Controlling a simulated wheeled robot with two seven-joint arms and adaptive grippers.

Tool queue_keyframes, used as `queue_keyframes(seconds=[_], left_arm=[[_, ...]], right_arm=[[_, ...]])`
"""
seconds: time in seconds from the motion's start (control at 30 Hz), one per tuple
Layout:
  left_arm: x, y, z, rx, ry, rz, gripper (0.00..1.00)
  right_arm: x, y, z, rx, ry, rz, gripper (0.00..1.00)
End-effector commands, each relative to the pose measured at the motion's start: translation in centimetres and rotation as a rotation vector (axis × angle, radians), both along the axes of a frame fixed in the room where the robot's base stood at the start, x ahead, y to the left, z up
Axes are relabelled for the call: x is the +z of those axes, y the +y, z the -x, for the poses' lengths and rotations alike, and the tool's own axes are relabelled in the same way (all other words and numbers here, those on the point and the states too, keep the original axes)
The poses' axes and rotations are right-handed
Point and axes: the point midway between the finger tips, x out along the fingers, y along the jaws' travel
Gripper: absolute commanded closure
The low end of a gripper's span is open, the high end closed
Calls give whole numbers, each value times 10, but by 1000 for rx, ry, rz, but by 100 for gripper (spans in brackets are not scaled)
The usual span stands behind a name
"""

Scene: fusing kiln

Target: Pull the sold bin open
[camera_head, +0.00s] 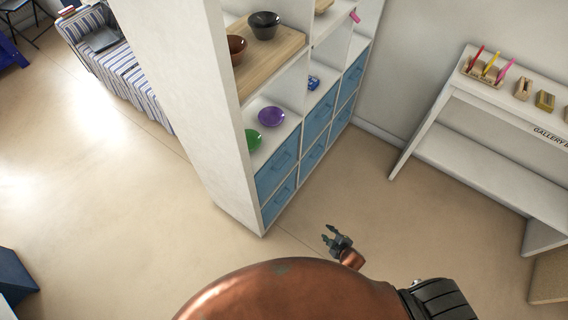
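Blue bins with handles fill the lower part of a white shelf unit, in two rows. The nearest ones are an upper bin (277,171) and a lower bin (279,201); farther ones include one at the far end (354,75). All look closed, flush with the shelf front. I cannot read any label, so I cannot tell which is the sold bin. My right gripper (328,235) is over the floor in front of the shelf, apart from the bins. Its two fingers are spread and empty, pointing left. My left gripper is not in view.
Purple (271,117), green (253,140), brown (236,47) and black (264,25) bowls stand on the shelves above the bins. A white gallery desk (447,125) stands at the right. The floor (345,185) between shelf and desk is clear.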

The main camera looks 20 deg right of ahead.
Motion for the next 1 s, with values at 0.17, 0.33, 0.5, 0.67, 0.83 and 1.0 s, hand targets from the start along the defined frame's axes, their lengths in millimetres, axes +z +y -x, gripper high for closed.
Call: queue_keyframes(seconds=[0.17,0.33,0.5,0.67,0.83,1.0], left_arm=[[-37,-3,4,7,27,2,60],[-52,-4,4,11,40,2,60],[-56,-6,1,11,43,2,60],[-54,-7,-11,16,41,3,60],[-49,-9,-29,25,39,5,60],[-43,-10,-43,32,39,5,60]], right_arm=[[118,47,-136,321,-363,246,71],[217,87,-188,494,-608,447,71],[261,104,-203,555,-709,539,71],[262,110,-221,559,-718,547,71],[255,116,-247,556,-716,544,71],[252,121,-267,556,-713,544,71]])
